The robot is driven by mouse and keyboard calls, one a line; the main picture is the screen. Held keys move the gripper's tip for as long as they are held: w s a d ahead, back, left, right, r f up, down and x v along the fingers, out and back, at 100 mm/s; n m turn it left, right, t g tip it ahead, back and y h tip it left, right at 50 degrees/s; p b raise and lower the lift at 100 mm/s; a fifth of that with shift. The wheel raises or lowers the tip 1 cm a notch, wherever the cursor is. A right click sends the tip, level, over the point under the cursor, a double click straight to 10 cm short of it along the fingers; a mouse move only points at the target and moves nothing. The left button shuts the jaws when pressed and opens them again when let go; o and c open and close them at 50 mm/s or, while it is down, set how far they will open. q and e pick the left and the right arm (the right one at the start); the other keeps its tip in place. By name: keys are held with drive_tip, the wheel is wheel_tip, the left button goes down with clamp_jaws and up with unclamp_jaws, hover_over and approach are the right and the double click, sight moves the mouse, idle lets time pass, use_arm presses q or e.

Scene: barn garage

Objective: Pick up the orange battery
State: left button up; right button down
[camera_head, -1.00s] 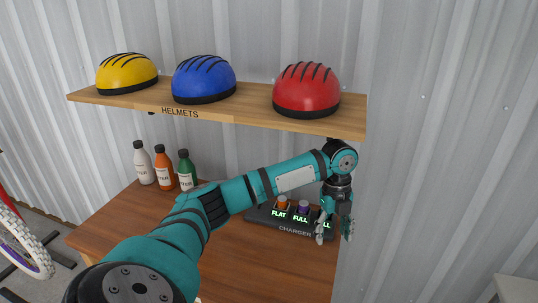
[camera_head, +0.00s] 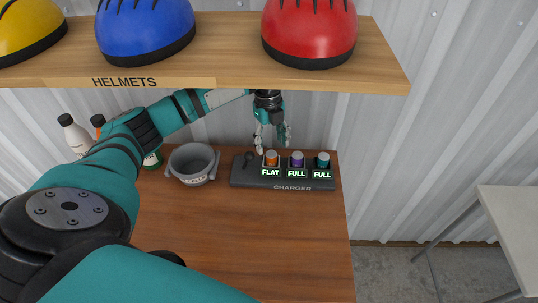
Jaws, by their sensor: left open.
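The orange battery (camera_head: 271,158) stands upright in the left slot of the black charger (camera_head: 282,182), above a green "FLAT" label. A purple battery (camera_head: 297,159) and a teal battery (camera_head: 322,160) stand in the slots to its right, each above a "FULL" label. My left gripper (camera_head: 272,148) points down with its fingers apart. It is empty and appears just above or behind the orange battery; the exact gap is hard to tell. My right gripper is not in view.
A grey pot (camera_head: 193,165) stands left of the charger on the wooden bench (camera_head: 250,245). Bottles (camera_head: 72,136) stand at the far left, partly behind my arm. The helmet shelf (camera_head: 230,75) overhangs the bench. The bench's front is clear. A pale table (camera_head: 510,225) is at right.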

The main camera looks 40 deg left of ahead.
sight(271, 153)
use_arm(q)
drive_tip(key=f, duration=0.1)
drive_tip(key=f+p, duration=0.1)
drive_tip(key=f, duration=0.1)
drive_tip(key=shift+s+d+f, duration=0.15)
drive_tip(key=shift+s+f, duration=0.1)
drive_tip(key=shift+f, duration=0.6)
drive_tip(key=shift+c, duration=0.9)
drive_tip(key=c, duration=0.7)
drive_tip(key=shift+c, duration=1.2)
clamp_jaws()
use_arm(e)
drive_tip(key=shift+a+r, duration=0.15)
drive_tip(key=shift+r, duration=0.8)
